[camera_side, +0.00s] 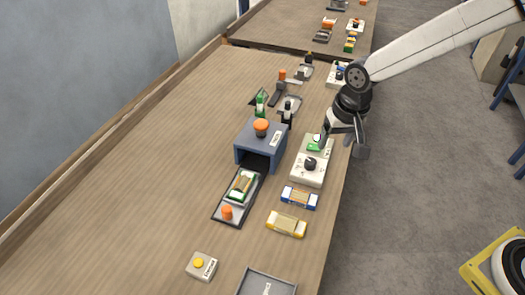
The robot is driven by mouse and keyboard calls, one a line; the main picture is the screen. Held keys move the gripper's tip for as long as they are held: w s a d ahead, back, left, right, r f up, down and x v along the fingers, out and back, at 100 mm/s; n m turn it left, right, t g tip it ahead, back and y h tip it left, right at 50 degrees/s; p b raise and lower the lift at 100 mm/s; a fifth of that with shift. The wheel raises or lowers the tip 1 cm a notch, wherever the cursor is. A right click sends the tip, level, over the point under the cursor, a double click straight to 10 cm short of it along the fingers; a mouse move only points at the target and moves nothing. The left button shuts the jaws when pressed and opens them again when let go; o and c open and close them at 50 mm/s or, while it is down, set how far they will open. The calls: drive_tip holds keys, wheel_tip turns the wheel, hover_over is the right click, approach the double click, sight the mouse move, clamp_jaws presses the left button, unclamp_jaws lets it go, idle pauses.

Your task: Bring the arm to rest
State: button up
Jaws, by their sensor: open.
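My gripper (344,135) is open and points down near the right edge of the wooden table (135,195). It appears just above and beside a white control box (305,174) with a black knob and a green part. I cannot tell whether the gripper touches the box. Nothing shows between the fingers. A blue-grey machine (248,143) with an orange knob on top and a dark opening stands left of the box. A dark tray (229,214) in front of the opening carries a green and white piece (241,187) and an orange knob (227,212).
A blue and white piece (300,197) and a yellow piece (287,223) lie near the right edge. A box with a yellow button (202,266) and a grey tray (266,284) are at the front. Several small tools stand behind the machine. The table's left side is clear.

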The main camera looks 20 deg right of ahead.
drive_tip(key=s+d+n+t, duration=0.1)
drive_tip(key=s+d+n, duration=0.1)
drive_tip(key=s+d, duration=1)
drive_tip(key=shift+d+n, duration=0.3)
drive_tip(key=shift+n, duration=0.1)
idle(0.8)
